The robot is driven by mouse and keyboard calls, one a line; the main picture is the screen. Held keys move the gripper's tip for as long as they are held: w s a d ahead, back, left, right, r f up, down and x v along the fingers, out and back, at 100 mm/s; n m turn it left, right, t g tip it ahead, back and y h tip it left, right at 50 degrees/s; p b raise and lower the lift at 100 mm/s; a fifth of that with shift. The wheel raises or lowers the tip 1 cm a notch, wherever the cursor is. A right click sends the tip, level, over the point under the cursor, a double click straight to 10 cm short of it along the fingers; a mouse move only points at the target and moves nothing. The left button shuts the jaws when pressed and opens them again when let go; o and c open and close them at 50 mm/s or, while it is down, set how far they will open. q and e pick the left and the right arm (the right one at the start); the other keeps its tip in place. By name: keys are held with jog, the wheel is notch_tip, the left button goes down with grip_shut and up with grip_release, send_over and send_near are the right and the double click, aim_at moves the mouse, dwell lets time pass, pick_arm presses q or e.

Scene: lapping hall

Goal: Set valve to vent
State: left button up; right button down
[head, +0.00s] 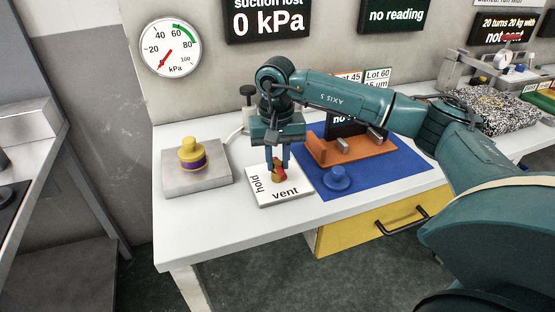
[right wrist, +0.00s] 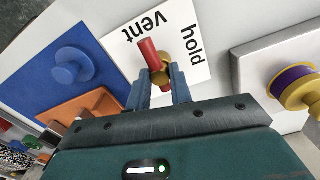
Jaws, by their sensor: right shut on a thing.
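The valve (head: 277,172) has a brass body and a red handle, on a white plate (head: 262,198) lettered "hold" at left and "vent" at front. My right gripper (head: 278,165) points down over the plate, with its fingers closed on the valve. In the right wrist view the red handle (right wrist: 148,50) sticks out past the fingertips (right wrist: 160,76), its end close to the word "vent". The fingers hide part of the brass body. My left gripper is in neither view.
A brass knob with a purple band (head: 192,155) stands on a grey block (head: 205,180) to the left. A blue mat (head: 390,180) to the right bears a blue knob (head: 337,179) and an orange fixture (head: 325,153).

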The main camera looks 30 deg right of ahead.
aim_at(277, 163)
jog(key=shift+r+n, duration=0.1)
jog(key=shift+n, duration=0.2)
dwell(0.4)
jog(key=c, duration=1.3)
grip_release()
jog(key=shift+o, duration=0.2)
pick_arm(q)
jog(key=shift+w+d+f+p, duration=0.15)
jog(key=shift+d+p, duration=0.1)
jog(key=shift+p, duration=0.1)
pick_arm(e)
notch_tip(277, 163, up, 13)
jog(key=shift+a, duration=0.1)
